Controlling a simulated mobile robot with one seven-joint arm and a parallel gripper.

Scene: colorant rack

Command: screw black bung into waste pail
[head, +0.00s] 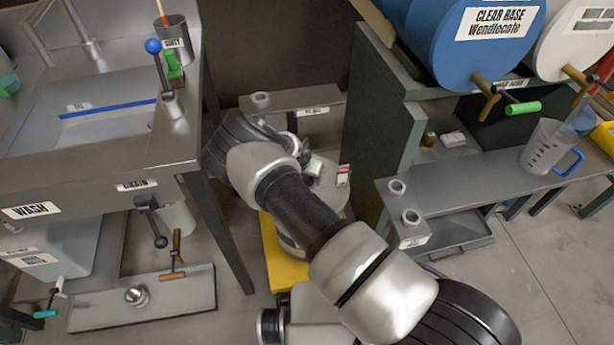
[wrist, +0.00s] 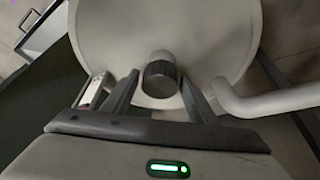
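The waste pail is a light grey round drum; its top (wrist: 100,30) fills much of the wrist view. In the head view the pail (head: 328,190) stands on a yellow base, partly hidden by my arm. The black bung (wrist: 160,75) is a short dark knob with a ribbed side, at the near part of the pail's top. My gripper (wrist: 160,78) is open, with one finger on each side of the bung and a small gap at both sides. I cannot tell how deep the bung sits. In the head view my arm hides the bung and fingertips.
A grey pipe-like handle (wrist: 270,102) is close to the right finger in the wrist view. In the head view, the sink bench (head: 150,160) stands left of the pail, and a dark cabinet (head: 392,145) and a low shelf (head: 480,175) stand right.

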